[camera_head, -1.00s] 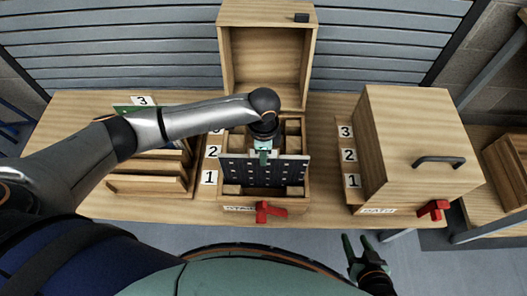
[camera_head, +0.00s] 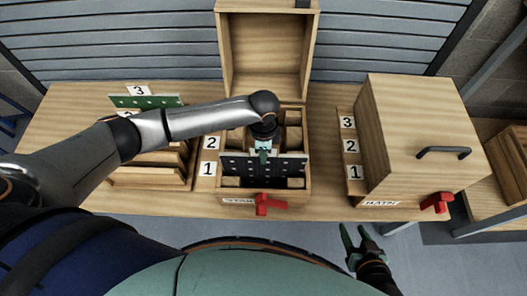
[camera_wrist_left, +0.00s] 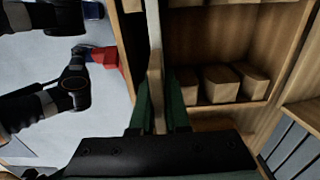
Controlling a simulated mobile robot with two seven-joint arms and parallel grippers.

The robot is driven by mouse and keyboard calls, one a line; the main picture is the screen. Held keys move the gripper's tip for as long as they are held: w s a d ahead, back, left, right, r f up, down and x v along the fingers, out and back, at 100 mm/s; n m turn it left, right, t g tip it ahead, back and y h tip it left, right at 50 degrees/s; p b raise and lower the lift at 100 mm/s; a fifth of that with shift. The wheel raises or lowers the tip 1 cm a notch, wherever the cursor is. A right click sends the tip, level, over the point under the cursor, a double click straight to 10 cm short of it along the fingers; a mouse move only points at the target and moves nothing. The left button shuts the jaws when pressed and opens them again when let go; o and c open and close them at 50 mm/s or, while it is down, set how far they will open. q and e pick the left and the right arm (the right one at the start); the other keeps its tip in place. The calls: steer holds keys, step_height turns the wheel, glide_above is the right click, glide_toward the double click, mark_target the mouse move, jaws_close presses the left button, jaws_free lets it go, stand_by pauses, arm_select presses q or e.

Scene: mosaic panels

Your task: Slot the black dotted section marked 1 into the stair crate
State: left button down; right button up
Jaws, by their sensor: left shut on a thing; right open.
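The black dotted section (camera_head: 288,166) stands upright across the front part of the open stair crate (camera_head: 235,198), level with the number 1 label. Its lower part is hidden inside the crate. My left gripper (camera_head: 263,156) is shut on the section's top edge, near the middle. In the left wrist view the section (camera_wrist_left: 155,50) shows edge-on as a thin strip between the green fingers (camera_wrist_left: 158,115). Whether its ends sit in the slots is not clear. My right gripper (camera_head: 358,243) is open and empty, below the table's front edge.
The crate's lid (camera_head: 265,55) stands open behind it, with a red latch (camera_head: 270,204) in front. A closed crate (camera_head: 425,140) is at the right. A rack (camera_head: 150,178) with a green dotted panel (camera_head: 146,101) is at the left.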

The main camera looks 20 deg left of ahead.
arm_select(q)
steer(key=c, duration=0.8)
jaws_free()
steer(key=shift+s, duration=0.1)
arm_select(e)
steer(key=shift+s+f, duration=0.1)
arm_select(q)
step_height(320, 180, up, 13)
steer(key=shift+f+p, duration=0.2)
steer(key=shift+p, duration=0.85)
arm_select(e)
steer(key=shift+s+d+r, duration=0.35)
steer(key=shift+d+r, duration=0.15)
steer(key=shift+r, duration=0.05)
steer(key=shift+w+r, duration=0.1)
